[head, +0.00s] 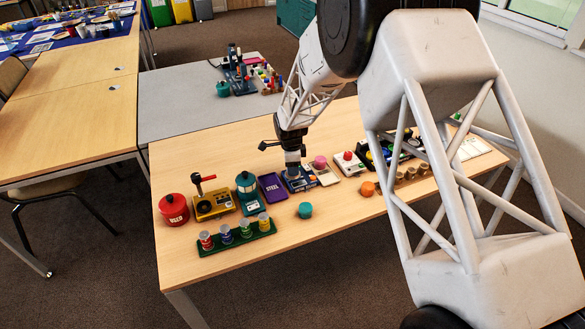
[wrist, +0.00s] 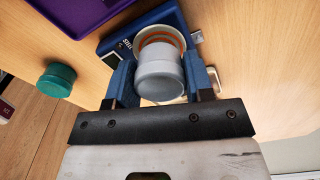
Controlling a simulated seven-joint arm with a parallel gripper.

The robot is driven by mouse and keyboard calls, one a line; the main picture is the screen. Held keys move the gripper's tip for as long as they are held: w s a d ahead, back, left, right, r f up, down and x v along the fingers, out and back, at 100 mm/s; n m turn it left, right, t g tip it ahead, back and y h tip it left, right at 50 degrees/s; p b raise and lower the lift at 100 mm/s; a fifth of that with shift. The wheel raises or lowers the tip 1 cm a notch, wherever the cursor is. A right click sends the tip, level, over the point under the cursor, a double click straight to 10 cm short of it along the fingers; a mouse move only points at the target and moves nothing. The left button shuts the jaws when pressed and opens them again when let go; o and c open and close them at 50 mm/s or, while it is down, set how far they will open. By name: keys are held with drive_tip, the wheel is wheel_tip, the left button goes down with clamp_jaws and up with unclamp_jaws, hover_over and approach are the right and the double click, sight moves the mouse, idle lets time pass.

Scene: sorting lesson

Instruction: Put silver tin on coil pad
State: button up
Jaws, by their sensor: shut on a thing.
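The silver tin (wrist: 160,78) is a plain light-grey cylinder between the two blue fingers of my gripper (wrist: 162,84), which is shut on it. Just beyond it in the wrist view is a pale round pad with an orange ring, which looks like the coil pad (wrist: 158,36), on a dark blue device. The tin overlaps the pad's near part; I cannot tell whether they touch. In the head view my gripper (head: 293,168) is low over the blue device (head: 299,184), and the tin is hard to make out there.
A purple tray marked STEEL (head: 273,187) lies left of the blue device. A pale device with a pink piece (head: 319,162) stands close on the right. A teal cylinder (head: 305,210) and a green rack (head: 238,240) are in front.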

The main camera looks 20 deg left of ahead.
drive_tip(key=shift+f, duration=0.5)
drive_tip(key=shift+f, duration=0.15)
drive_tip(key=o, duration=1)
drive_tip(key=r, duration=1.2)
drive_tip(key=shift+s+a+r, duration=0.15)
drive_tip(key=shift+a, duration=0.05)
